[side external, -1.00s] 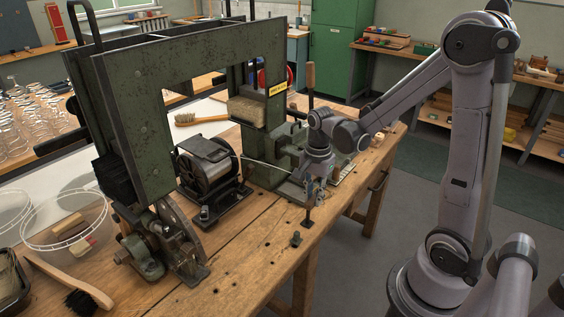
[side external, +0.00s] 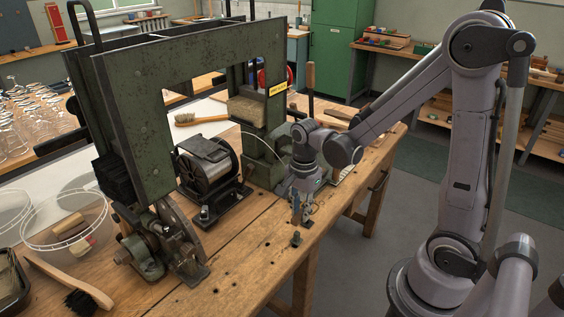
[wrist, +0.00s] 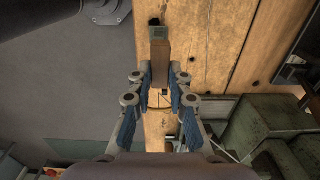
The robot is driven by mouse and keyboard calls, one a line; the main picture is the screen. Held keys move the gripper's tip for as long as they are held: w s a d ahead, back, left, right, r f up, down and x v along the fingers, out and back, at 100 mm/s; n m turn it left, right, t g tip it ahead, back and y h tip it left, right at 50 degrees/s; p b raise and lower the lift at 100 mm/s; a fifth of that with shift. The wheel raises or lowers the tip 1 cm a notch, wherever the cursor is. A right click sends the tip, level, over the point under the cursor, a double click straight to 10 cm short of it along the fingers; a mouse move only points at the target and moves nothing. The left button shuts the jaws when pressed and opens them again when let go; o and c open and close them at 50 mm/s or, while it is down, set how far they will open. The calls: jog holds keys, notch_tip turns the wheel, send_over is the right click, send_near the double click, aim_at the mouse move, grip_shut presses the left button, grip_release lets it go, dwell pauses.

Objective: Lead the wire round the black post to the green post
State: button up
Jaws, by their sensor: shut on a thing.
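The pale wire (side external: 252,134) arcs up from near the cable spool (side external: 207,172) and comes down toward my gripper. A black-topped piece also shows beyond the fingertips in the wrist view (wrist: 155,22). I cannot make out a green post.
The green press frame (side external: 130,110) stands over the spool at the left. A tall wooden-handled lever (side external: 311,78) rises behind my gripper. The bench's front middle (side external: 245,255) is mostly clear.

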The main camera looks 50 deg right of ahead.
jog(key=shift+a, duration=1)
jog(key=shift+a+r, duration=0.2)
jog(key=shift+r, duration=1)
jog(key=a+f, duration=0.1)
jog(key=a, duration=0.2)
send_over(288, 251)
jog(key=shift+w+f, duration=0.1)
jog(key=shift+f, duration=2.15)
jog(key=shift+f, duration=2)
jog(key=o, duration=0.9)
